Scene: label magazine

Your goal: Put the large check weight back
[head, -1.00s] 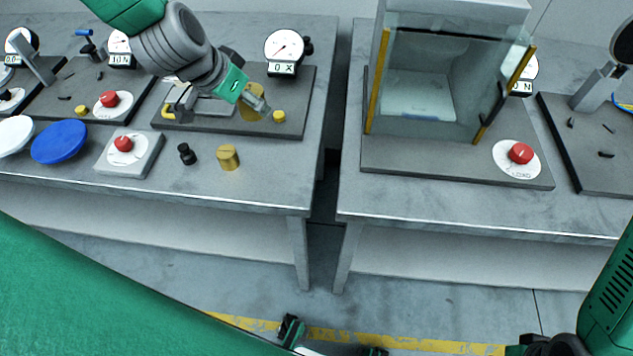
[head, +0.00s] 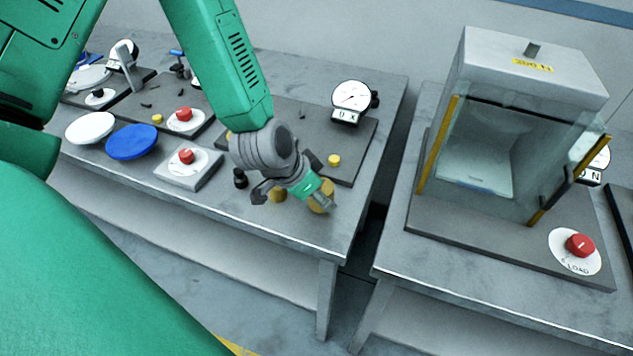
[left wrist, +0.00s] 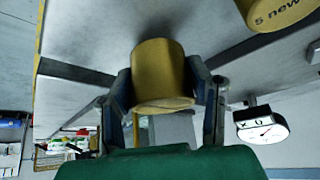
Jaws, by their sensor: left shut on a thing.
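My left gripper (head: 322,202) is shut on a brass cylindrical check weight (head: 323,193), over the front right part of the left bench. In the left wrist view the weight (left wrist: 163,75) sits between the two dark fingers. A second brass weight (head: 278,195) is just left of it, partly hidden by my gripper. A brass weight with "5 new..." lettering (left wrist: 277,10) shows at the top right of the left wrist view. Whether the held weight touches the bench cannot be told. My right gripper is out of view.
A black knob-like weight (head: 240,178) and a red-button box (head: 188,167) stand to the left. A dial gauge (head: 352,98) stands on a dark plate (head: 355,135) behind. The glass balance case (head: 480,150) is on the right bench, across a gap.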

